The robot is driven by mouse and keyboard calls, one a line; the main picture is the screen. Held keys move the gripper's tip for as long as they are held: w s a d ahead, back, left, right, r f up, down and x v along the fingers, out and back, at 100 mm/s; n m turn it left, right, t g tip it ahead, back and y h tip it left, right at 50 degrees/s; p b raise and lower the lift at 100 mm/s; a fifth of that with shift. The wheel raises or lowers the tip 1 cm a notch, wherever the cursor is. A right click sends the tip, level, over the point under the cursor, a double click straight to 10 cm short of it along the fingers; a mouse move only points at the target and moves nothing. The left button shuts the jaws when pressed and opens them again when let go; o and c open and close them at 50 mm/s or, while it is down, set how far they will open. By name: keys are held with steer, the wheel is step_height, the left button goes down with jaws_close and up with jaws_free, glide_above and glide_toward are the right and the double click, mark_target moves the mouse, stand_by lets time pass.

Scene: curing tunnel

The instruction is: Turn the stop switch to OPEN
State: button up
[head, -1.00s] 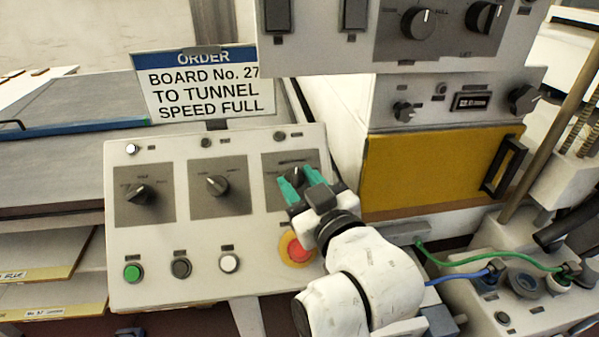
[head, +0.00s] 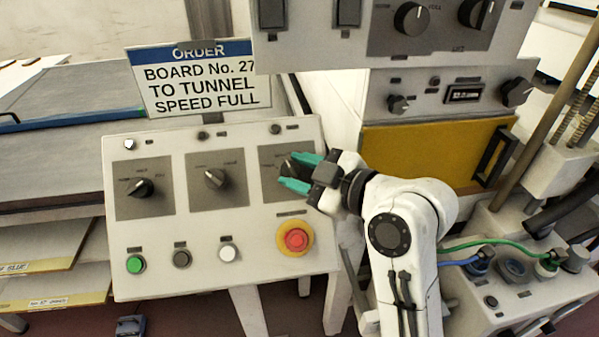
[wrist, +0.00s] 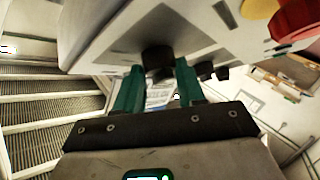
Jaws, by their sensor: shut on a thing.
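The control panel (head: 225,275) carries three dark rotary switches on grey plates. My gripper (head: 288,171) is at the rightmost one, with its green fingers coming in from the right. It is shut on this switch's dark knob (head: 290,165), which also shows between the fingers in the wrist view (wrist: 157,60). The fingers partly hide the switch plate (head: 271,185). Its lettering is too small to read, so I cannot tell which switch it is by name or which mark it points at.
A red stop button (head: 295,239) with a yellow collar sits just below my gripper. The left switch (head: 141,188) and middle switch (head: 215,179) stand free. An order sign (head: 198,82) stands behind the panel. An upper console (head: 330,45) overhangs at the back right.

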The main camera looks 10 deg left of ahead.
stand_by(0.4)
steer(key=o, duration=1)
steer(key=shift+o, duration=0.2)
steer(key=b+v, duration=0.1)
steer(key=v, duration=0.9)
steer(key=shift+s+d+r, duration=0.15)
steer(key=shift+d, duration=0.15)
